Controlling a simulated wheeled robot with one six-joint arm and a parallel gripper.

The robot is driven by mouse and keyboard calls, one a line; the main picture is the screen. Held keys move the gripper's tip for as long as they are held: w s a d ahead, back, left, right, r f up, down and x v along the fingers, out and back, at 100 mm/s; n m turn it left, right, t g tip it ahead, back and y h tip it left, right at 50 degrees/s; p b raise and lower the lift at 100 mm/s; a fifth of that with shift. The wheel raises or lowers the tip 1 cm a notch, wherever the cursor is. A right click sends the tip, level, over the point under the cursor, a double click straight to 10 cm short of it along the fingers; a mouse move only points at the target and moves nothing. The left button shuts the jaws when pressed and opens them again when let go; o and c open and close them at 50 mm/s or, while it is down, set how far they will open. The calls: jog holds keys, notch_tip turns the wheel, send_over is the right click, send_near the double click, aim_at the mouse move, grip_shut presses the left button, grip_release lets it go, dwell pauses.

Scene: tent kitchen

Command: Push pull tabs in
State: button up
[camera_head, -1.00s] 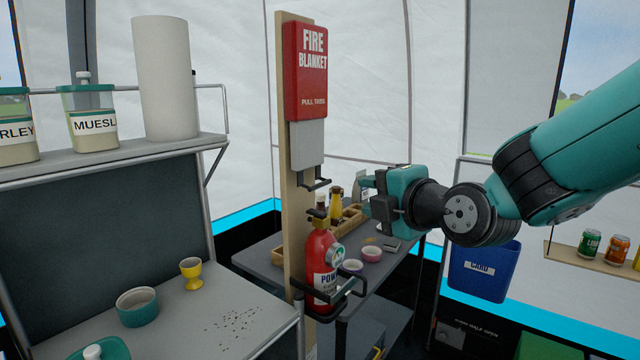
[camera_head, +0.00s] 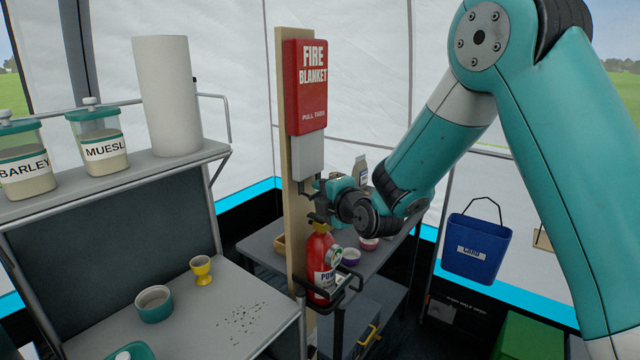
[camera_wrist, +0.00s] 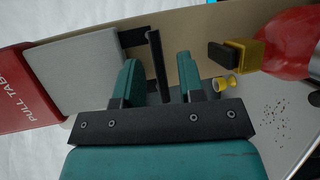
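The red fire blanket case (camera_head: 312,90) is mounted upright on a wooden post. A pale grey slab (camera_head: 308,156) sticks out of its lower end, and it shows in the wrist view too (camera_wrist: 75,72). A black pull tab (camera_wrist: 155,55) hangs at the slab's end. My gripper (camera_wrist: 160,72) is open, with its teal fingers apart on either side of the tab's bar; gaps show on both sides of it. In the head view my gripper (camera_head: 322,190) is just below the slab and hides most of the tabs.
A red fire extinguisher (camera_head: 320,262) stands close below my gripper in a black bracket; its yellow and black top is near. The wooden post (camera_head: 290,235) is right beside. A shelf table with jars is at left. A blue bin (camera_head: 477,248) hangs at right.

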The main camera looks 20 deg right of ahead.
jog(key=shift+w+a+f, duration=0.15)
jog(key=shift+w, duration=0.5)
grip_shut()
notch_tip(320, 180, up, 10)
jog(key=shift+r+p, duration=0.1)
jog(key=shift+p, duration=0.8)
jog(key=shift+w, duration=0.1)
jog(key=shift+c, duration=0.4)
grip_release()
jog(key=shift+o, duration=0.4)
